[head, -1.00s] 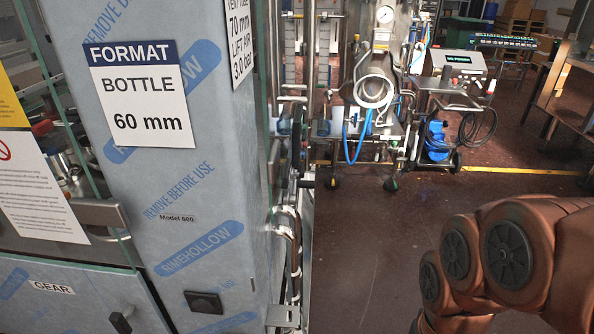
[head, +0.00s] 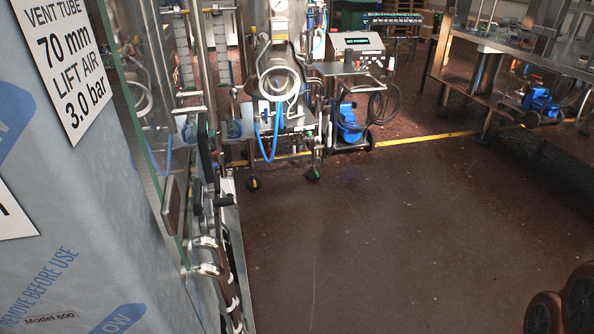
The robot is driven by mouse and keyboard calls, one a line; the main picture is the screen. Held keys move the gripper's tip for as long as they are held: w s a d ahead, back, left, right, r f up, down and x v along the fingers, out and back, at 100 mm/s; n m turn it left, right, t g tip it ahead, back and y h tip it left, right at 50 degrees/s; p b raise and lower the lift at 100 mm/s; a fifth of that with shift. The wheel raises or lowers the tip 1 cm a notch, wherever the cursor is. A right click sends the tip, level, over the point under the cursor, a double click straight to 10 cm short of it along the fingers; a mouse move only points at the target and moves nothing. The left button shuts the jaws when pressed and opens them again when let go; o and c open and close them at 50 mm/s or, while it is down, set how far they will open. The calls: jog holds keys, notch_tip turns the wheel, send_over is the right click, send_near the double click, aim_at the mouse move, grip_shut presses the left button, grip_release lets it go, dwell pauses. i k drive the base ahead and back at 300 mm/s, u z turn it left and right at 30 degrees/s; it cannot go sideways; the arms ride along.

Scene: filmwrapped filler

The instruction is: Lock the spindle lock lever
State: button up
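I cannot pick out the spindle lock lever for certain. On the side of the film-wrapped machine (head: 90,190), a dark crank-like handle (head: 221,201) sticks out, with metal hose or pipe fittings (head: 207,256) below it. I cannot tell whether this handle is the lever. My gripper is not in view.
A wheeled stand with a coiled white hose (head: 279,83) and blue tube is at the back. Beside it stands a cart with a control box (head: 357,43). A metal table (head: 500,50) is at the upper right. The brown floor (head: 390,230) between is open.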

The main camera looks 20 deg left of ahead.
aim_at(217, 189)
jog(key=z, duration=0.4)
jog(key=i, duration=1.2)
jog(key=u, duration=2.65)
jog(key=k, duration=0.65)
jog(key=z, duration=0.6)
jog(key=i, duration=1.2)
jog(key=u, duration=0.7)
